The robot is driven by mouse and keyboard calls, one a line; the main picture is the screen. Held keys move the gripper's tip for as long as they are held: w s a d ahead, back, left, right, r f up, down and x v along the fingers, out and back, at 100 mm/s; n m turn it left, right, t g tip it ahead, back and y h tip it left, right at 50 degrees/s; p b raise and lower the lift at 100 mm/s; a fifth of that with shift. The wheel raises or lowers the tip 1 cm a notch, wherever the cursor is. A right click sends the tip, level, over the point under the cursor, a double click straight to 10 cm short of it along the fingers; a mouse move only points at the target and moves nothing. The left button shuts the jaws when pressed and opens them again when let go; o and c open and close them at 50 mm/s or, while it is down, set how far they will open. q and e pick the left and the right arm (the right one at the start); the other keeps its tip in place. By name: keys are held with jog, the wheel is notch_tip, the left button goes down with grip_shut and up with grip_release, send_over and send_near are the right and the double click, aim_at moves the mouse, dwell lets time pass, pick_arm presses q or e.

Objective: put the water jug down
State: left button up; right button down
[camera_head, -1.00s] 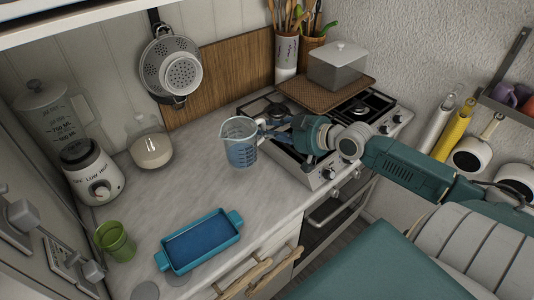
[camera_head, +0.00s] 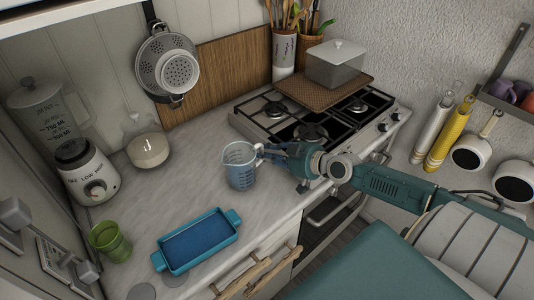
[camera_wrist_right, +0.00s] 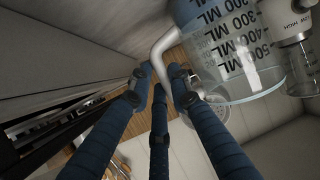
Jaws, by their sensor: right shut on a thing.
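My right gripper (camera_head: 262,152) comes in from the right and is shut on the jug's handle. In the right wrist view the fingers (camera_wrist_right: 162,75) close around the handle (camera_wrist_right: 165,42), with the jug's marked wall (camera_wrist_right: 225,40) beside them. My left gripper is not in view.
A blue baking dish (camera_head: 198,240) and a green cup (camera_head: 110,241) sit on the counter (camera_head: 185,195) to the left. The gas stove (camera_head: 300,125) is to the right. The counter between dish and jar is clear.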

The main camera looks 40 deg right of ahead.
jog(key=c, duration=1.6)
grip_release()
jog(key=shift+f, duration=0.1)
jog(key=shift+r, duration=0.2)
jog(key=shift+s+f, duration=0.1)
jog(key=shift+s, duration=0.15)
jog(key=b+v, duration=0.1)
jog(key=v, duration=0.4)
jog(key=shift+s, duration=0.2)
jog(key=shift+r+p+v, duration=0.1)
jog(key=shift+p+v, duration=0.3)
jog(key=shift+v, duration=1.15)
jog(key=shift+r+p+v, duration=0.15)
jog(key=shift+p+v, duration=0.2)
jog(key=shift+v, duration=1.25)
